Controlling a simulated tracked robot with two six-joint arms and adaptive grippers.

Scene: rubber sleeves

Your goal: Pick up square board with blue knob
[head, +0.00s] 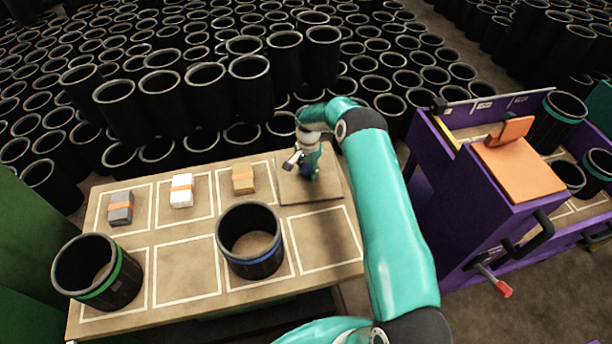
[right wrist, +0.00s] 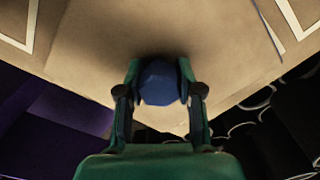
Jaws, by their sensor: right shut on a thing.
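The square board (head: 328,191) is tan and flat, at the back right corner of the table. It fills much of the right wrist view (right wrist: 150,30). Its blue knob (right wrist: 160,84) stands between the two fingers of my right gripper (right wrist: 160,95), which is shut on it. In the head view my right gripper (head: 308,172) is above the board, and the knob is mostly hidden by it. I cannot tell whether the board touches the table or is slightly raised. My left gripper is not in view.
The table (head: 185,258) has white-outlined cells. On it are a black sleeve with a blue band (head: 262,262), one with a green band (head: 117,283), and grey (head: 121,213), white (head: 181,199) and tan (head: 243,186) blocks. A purple machine (head: 480,215) stands right; many sleeves stand behind.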

